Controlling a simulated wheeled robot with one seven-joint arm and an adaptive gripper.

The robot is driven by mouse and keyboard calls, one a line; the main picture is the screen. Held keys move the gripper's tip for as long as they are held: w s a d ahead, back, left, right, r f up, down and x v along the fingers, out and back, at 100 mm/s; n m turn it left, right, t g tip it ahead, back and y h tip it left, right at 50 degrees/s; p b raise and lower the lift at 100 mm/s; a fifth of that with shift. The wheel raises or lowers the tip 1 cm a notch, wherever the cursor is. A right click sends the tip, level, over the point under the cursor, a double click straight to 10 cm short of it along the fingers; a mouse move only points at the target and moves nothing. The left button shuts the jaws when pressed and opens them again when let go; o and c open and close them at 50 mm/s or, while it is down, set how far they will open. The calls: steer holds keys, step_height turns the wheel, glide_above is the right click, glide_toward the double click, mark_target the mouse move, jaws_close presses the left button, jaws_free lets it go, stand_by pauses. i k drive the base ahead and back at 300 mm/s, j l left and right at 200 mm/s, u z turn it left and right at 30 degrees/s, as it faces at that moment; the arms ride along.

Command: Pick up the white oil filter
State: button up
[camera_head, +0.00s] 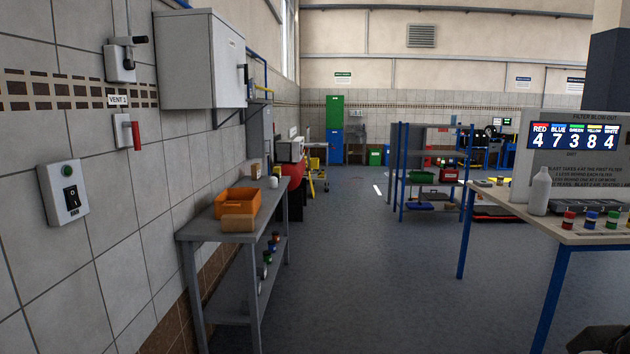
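No white oil filter can be told for certain at this distance. Small filter-like cylinders (267,257) stand in a row on the lower shelf of the grey bench (190,235) at the left; their colours are hard to tell, and a pale one (262,272) is near the front. A small white rounded object (273,182) sits on the bench top.
An orange bin (238,201) and a cardboard box (239,225) are on the bench. A white bottle (540,191) stands on the right table before a sign panel with coloured numbers (574,135). A blue-post rack (432,165) stands behind. The floor between bench and table is clear.

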mark_target(273, 181)
steer(key=i+u, duration=0.25)
steer(key=i+l, duration=0.1)
steer(key=i, duration=5.25)
steer(key=i+j+u, duration=0.1)
steer(key=i+u, duration=0.4)
